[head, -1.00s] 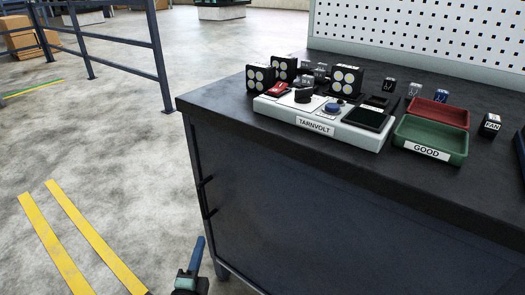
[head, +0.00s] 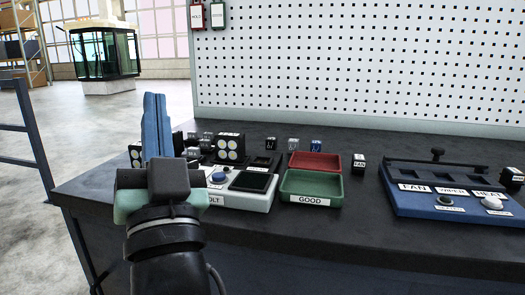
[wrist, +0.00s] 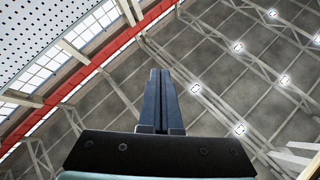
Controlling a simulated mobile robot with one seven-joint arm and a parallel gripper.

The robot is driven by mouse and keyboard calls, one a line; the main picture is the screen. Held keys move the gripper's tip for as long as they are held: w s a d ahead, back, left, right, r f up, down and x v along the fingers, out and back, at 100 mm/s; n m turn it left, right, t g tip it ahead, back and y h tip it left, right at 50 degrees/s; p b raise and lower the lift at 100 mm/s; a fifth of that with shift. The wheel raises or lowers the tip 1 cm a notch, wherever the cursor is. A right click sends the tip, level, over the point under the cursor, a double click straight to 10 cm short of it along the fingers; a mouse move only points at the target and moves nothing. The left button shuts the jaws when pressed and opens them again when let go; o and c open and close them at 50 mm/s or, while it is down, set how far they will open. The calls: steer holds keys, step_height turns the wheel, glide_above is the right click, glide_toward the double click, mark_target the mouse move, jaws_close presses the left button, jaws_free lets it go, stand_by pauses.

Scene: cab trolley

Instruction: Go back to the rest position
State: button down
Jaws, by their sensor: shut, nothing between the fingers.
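My gripper (head: 156,97) is raised at the left of the head view, with its blue fingers pointing up and pressed together. It holds nothing. It stands in front of the dark workbench (head: 320,238) and hides part of the grey TARNVOLT tester (head: 252,202), whose label shows only its last letters. In the wrist view the shut fingers (wrist: 159,72) point up toward the ceiling, with nothing between them or near them.
On the bench are a green GOOD tray (head: 283,186), a red tray (head: 333,161), a FAN block (head: 359,164) and a blue panel (head: 440,208) with FAN, WIPER and HEAT labels. A white pegboard (head: 360,65) stands behind. A blue railing (head: 38,140) is at the left.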

steer(key=s+d+r+t+h+p, duration=0.2)
steer(key=s+d+r+t+h, duration=0.1)
steer(key=s+d+r+h, duration=0.75)
step_height(320, 180, up, 33)
steer(key=d+y+p, duration=0.1)
steer(key=d+p, duration=0.1)
steer(key=p, duration=3)
steer(key=shift+r+y+p, duration=0.2)
steer(key=shift+y+p, duration=0.15)
